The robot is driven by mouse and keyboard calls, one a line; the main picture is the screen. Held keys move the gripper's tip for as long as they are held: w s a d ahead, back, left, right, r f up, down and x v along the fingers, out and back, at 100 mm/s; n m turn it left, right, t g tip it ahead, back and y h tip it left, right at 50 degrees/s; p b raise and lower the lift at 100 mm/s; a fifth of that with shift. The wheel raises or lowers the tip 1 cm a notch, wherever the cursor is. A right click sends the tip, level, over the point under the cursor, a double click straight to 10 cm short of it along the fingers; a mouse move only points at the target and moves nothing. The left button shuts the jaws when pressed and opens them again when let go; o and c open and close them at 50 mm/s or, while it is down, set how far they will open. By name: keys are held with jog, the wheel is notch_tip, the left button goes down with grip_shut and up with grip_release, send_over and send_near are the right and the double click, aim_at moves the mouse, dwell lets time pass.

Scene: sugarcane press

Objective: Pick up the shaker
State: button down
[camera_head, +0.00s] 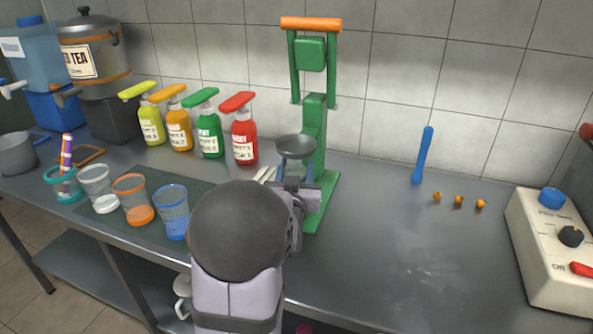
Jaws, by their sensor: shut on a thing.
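My gripper (301,192) is at the foot of the green press, largely hidden behind my own arm. It is shut on a grey metal vessel (296,172), apparently the shaker. Only a little of this vessel shows above the gripper, just under the press's dark metal bowl (295,146). I cannot tell whether the vessel touches the press base or is lifted off it. No other shaker is plain to see.
The green press (314,130) with an orange handle stands close behind my gripper. Several pump bottles (209,136) and cups (133,196) stand left. A blue stick (422,158), small orange fruits (459,201) and a control box (553,260) are right. The counter between (400,240) is clear.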

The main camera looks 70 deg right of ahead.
jog(key=shift+r, duration=0.7)
jog(key=shift+s+r, duration=0.1)
jog(key=shift+s, duration=0.05)
jog(key=s, duration=1.7)
jog(key=shift+s, duration=0.25)
jog(key=shift+s, duration=0.1)
